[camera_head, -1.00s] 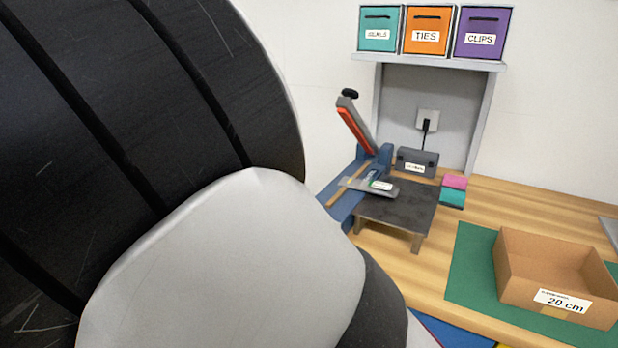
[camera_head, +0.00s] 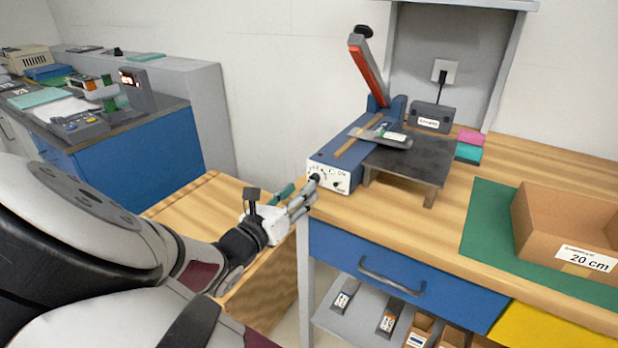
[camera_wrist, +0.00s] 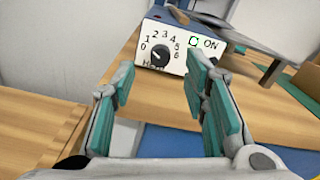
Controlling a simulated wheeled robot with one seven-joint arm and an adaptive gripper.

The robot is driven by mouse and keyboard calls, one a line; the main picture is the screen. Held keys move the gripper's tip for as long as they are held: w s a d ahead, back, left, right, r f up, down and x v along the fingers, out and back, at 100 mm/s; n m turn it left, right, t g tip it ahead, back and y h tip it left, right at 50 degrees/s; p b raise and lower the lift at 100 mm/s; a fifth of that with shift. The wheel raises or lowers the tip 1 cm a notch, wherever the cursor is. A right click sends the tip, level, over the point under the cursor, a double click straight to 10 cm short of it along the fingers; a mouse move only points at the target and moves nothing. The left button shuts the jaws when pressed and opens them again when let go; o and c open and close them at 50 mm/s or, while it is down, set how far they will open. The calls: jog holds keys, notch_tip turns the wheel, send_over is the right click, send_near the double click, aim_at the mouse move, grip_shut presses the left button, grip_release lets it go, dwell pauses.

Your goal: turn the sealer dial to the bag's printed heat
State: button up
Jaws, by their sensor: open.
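The sealer (camera_head: 340,150) is a blue unit with a raised orange-red lever on the workbench. Its white front panel bears the black heat dial (camera_wrist: 160,55), numbered 0 to 6, beside an ON light; the dial also shows in the head view (camera_head: 315,177). Its pointer seems to lie toward the low left side, but is hard to read. The bag (camera_head: 384,138) lies by the sealer with a small label, its print too small to read. My gripper (camera_wrist: 158,67) is open and empty, its fingertips in front of the dial, one to each side in the wrist view.
A dark raised plate (camera_head: 420,160) stands right of the sealer. A cardboard box (camera_head: 540,240) marked 20 cm sits on a green mat (camera_head: 485,225). A grey power box (camera_head: 432,117) is behind. A wooden surface (camera_head: 200,205) lies left of the bench.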

aim_at(315, 178)
jog(key=shift+x, duration=2.2)
grip_shut()
